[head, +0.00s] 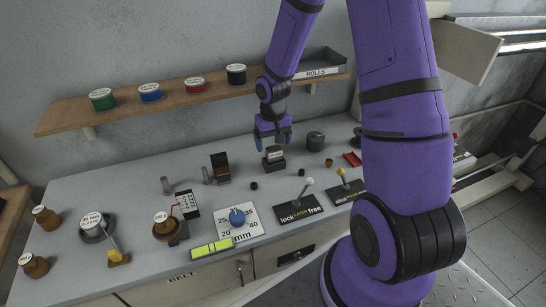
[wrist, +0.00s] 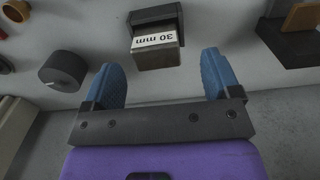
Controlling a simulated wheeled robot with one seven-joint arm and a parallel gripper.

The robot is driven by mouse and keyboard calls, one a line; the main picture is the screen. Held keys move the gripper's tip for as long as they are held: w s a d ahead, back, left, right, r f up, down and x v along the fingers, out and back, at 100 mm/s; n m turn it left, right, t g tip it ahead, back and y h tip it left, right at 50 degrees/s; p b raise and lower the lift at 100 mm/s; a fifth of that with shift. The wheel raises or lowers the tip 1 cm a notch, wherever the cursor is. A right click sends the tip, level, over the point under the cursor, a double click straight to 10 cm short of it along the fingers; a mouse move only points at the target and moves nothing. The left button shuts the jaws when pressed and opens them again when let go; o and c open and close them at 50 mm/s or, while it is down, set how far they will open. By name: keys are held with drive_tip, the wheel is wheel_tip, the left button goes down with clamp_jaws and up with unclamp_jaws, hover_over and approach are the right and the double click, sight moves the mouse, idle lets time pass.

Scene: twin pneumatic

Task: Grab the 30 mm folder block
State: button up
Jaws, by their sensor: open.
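The 30 mm folder block (wrist: 158,58) is a grey block with a white label reading "30 mm", upside down in the wrist view. It sits in a dark holder (wrist: 152,17). In the head view the small labelled block (head: 274,154) stands on the bench directly below my gripper (head: 273,137). In the wrist view my gripper (wrist: 160,72) is open, its two blue fingers on either side of the block's near end. Gaps show between each finger and the block, and nothing is held.
A dark cylinder (wrist: 63,71) stands left of the block in the wrist view; a black stand with a brown plate (wrist: 300,18) is at right. The head view shows levers, a blue dial (head: 237,216) and a shelf (head: 200,91) with coloured rolls behind my arm.

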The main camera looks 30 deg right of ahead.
sight(274, 148)
drive_tip(key=shift+d+f, duration=0.15)
drive_tip(key=shift+f, duration=2.4)
drive_tip(key=c, duration=1.1)
drive_tip(key=shift+r, duration=0.2)
